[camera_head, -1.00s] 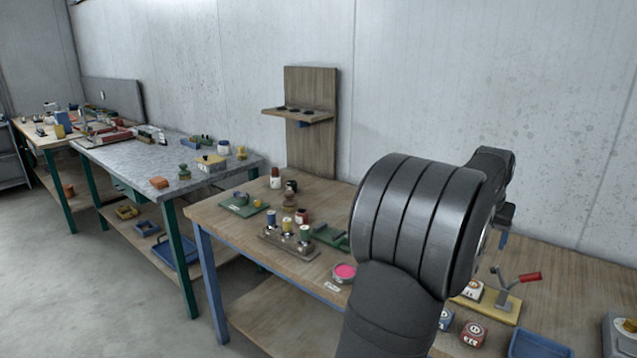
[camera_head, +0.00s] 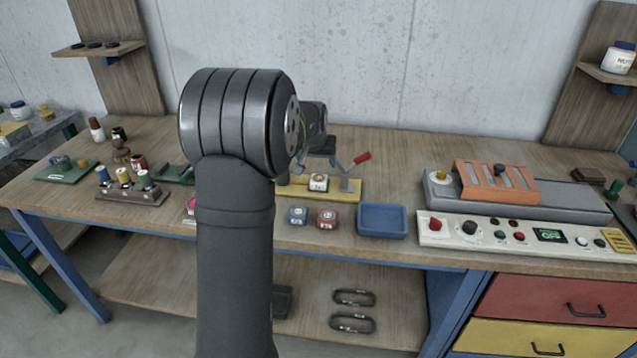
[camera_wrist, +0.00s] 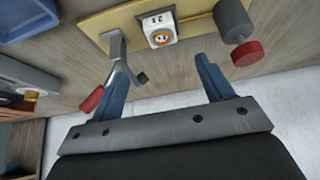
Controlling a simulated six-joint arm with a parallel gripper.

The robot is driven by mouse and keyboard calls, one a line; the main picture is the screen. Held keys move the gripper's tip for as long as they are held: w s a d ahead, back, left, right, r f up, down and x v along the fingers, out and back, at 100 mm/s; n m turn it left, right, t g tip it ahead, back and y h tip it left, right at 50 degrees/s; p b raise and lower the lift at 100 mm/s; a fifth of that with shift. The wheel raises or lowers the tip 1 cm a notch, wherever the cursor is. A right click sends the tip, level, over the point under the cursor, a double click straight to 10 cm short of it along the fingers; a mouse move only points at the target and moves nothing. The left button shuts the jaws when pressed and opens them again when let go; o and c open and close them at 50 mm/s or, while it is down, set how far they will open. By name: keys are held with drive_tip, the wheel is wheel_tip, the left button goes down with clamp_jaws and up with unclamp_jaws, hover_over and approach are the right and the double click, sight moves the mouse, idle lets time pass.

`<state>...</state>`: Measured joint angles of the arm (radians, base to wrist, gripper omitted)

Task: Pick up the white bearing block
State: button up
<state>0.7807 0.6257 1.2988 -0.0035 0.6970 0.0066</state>
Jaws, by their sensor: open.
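The white bearing block (camera_head: 319,182) sits on a yellow base plate (camera_head: 348,190) on the wooden bench. In the wrist view the block (camera_wrist: 158,30) shows an orange ring on one face, with a grey lever clamp with a red handle (camera_wrist: 92,98) at left and a grey cylinder with a red knob (camera_wrist: 246,53) at right. My gripper (camera_wrist: 162,68) is open and empty. Its two blue fingers point toward the block and stand apart from it. In the head view my arm hides most of the gripper and part of the plate.
A blue block (camera_head: 297,216) and a red block (camera_head: 327,218) stand in front of the plate, with an empty blue tray (camera_head: 382,221) to their right. A control panel (camera_head: 520,237) and an orange fixture (camera_head: 497,183) fill the right side. Bobbins in a holder (camera_head: 132,196) stand at left.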

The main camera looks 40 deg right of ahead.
hover_over(319, 178)
drive_tip(key=s+a, duration=0.2)
drive_tip(key=s, duration=0.1)
drive_tip(key=f, duration=0.5)
drive_tip(key=shift+w+a+f, duration=0.1)
drive_tip(key=shift+w+f, duration=0.05)
drive_tip(key=shift+w, duration=0.1)
drive_tip(key=x, duration=0.4)
drive_tip(key=shift+a, duration=0.3)
drive_tip(key=shift+x, duration=0.75)
drive_tip(key=shift+d, duration=0.1)
drive_tip(key=c, duration=1.4)
drive_tip(key=shift+o, duration=0.2)
